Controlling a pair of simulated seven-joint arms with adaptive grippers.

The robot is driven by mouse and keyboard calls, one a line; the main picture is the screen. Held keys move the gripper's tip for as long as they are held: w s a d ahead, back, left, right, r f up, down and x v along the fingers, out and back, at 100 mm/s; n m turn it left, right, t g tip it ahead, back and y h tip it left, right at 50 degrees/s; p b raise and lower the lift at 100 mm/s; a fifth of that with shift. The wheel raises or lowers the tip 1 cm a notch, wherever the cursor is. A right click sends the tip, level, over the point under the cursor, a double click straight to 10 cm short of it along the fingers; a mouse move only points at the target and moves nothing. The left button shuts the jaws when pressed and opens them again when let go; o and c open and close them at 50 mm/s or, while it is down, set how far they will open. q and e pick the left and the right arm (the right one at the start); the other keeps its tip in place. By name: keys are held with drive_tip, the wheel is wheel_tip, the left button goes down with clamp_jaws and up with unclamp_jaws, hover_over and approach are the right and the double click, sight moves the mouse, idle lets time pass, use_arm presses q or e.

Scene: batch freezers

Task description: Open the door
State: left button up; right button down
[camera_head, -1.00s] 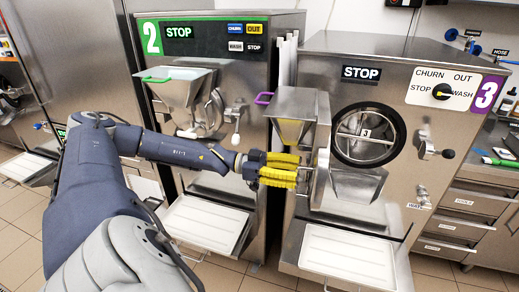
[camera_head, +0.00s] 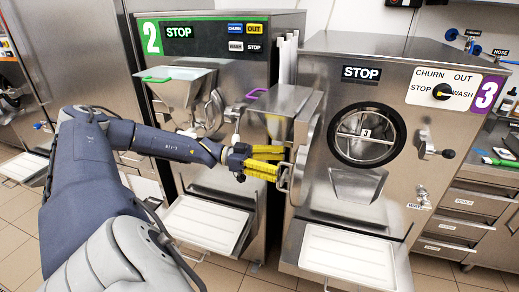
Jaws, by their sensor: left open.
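The door of freezer 3 carries a steel hopper (camera_head: 290,128) with a purple handle (camera_head: 257,93). It is swung out to the left of the round opening (camera_head: 366,134) in the freezer's front, which is uncovered. My left gripper (camera_head: 277,165), with yellow fingers, is open at the door's lower part, close to a small metal bracket (camera_head: 284,180). I cannot tell whether the fingers touch the door. My right gripper is not in view.
Freezer 2 (camera_head: 262,60) stands to the left, with its own hopper (camera_head: 180,90). White trays (camera_head: 208,222) and (camera_head: 348,256) stick out low in front of both machines. A latch lever (camera_head: 436,151) is right of the opening. Drawers (camera_head: 468,203) stand at the right.

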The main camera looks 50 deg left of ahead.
use_arm(q)
drive_tip(key=shift+o, duration=0.7)
drive_tip(key=a, duration=0.6)
drive_tip(key=shift+s+a+r, duration=0.2)
drive_tip(key=shift+s+a, duration=0.05)
drive_tip(key=shift+s, duration=0.05)
drive_tip(key=shift+a, duration=0.2)
drive_tip(key=shift+c, duration=0.4)
drive_tip(key=shift+a+f, duration=0.15)
drive_tip(key=shift+a, duration=0.05)
drive_tip(key=c, duration=0.6)
drive_tip(key=shift+o, duration=0.2)
drive_tip(key=shift+s, duration=0.1)
drive_tip(key=v, duration=1.2)
